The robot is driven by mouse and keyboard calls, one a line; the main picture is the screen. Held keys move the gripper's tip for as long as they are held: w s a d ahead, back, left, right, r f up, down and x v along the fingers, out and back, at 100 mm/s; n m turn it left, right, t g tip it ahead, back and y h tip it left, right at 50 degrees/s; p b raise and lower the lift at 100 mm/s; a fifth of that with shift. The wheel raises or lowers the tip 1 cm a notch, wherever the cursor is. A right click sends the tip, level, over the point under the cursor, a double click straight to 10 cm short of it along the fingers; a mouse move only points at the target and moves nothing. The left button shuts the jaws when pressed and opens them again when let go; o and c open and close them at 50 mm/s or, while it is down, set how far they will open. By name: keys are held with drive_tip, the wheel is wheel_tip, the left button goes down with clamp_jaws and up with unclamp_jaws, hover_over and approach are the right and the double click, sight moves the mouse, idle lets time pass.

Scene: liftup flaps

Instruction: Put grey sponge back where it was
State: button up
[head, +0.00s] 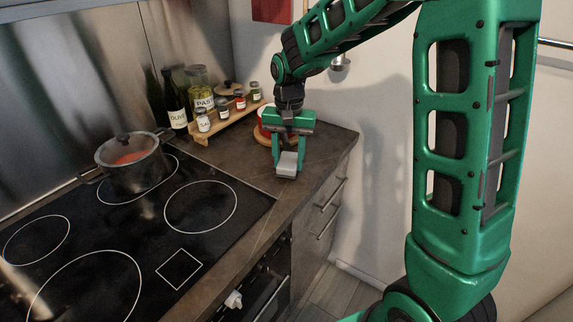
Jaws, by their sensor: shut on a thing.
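The grey sponge (287,164) is a small light-grey block near the right end of the dark countertop. My gripper (288,153) points down with its green fingers on either side of the sponge, and it is shut on it. The sponge is over the counter near its front edge. I cannot tell whether its underside touches the counter. The fingers hide parts of its sides.
Behind my gripper is a round wooden board with a red-and-white item (263,130), partly hidden. A spice rack (226,120), bottles and jars stand at the back. A pot (129,160) sits on the black cooktop (200,206). The counter (325,143) is clear right of the sponge.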

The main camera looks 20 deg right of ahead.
drive_tip(key=shift+f, duration=0.9)
drive_tip(key=o, duration=1)
drive_tip(key=shift+f, duration=0.1)
wheel_tip(320, 180, up, 12)
drive_tip(key=shift+r, duration=0.15)
